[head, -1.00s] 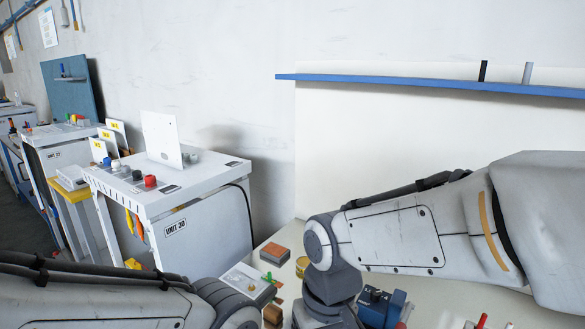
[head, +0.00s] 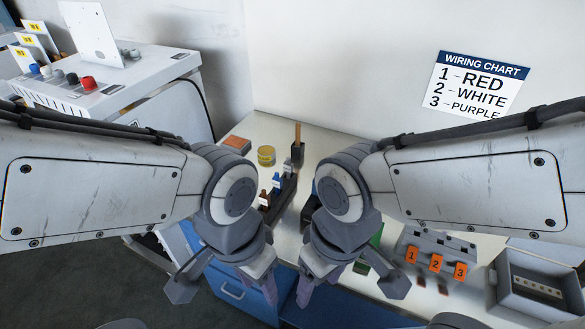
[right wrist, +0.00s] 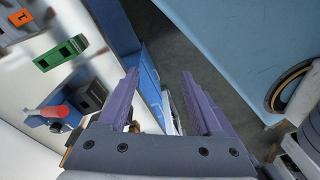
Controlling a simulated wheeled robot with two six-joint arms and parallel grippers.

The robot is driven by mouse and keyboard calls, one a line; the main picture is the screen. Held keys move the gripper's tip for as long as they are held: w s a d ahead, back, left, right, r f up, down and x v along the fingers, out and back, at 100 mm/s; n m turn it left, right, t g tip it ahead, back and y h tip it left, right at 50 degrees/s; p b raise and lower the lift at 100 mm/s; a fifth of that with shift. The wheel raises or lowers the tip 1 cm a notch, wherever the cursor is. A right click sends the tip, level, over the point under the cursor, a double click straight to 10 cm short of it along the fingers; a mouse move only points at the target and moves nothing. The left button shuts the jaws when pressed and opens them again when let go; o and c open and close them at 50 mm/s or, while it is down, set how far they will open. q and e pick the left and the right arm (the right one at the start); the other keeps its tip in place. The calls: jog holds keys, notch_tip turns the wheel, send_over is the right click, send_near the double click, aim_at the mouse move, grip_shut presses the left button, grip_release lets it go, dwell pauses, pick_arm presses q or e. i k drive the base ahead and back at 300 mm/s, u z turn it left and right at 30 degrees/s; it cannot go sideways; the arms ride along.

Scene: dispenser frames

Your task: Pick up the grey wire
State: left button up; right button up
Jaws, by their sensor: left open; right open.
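I cannot make out a grey wire in either current view. My left gripper (head: 262,284) is in the lower middle of the head view, pointing down in front of the bench edge. It is open, with purple fingers and nothing between them. My right gripper (head: 328,284) hangs just to its right, also pointing down. In the right wrist view its two purple fingers (right wrist: 160,85) stand apart and empty, with the floor and a blue surface beyond. My forearms and wrists hide part of the bench top.
The bench (head: 325,139) holds a bottle rack, a yellow tin (head: 266,155), a block with orange tags 1, 2, 3 (head: 436,262) and a grey tray (head: 540,280). A wiring chart (head: 475,85) is on the wall. A white unit (head: 125,85) with coloured knobs stands left.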

aim_at(288, 166)
jog(key=z, duration=0.05)
jog(key=k, duration=0.5)
jog(key=u, duration=0.6)
jog(key=i, duration=1.2)
jog(key=z, duration=0.85)
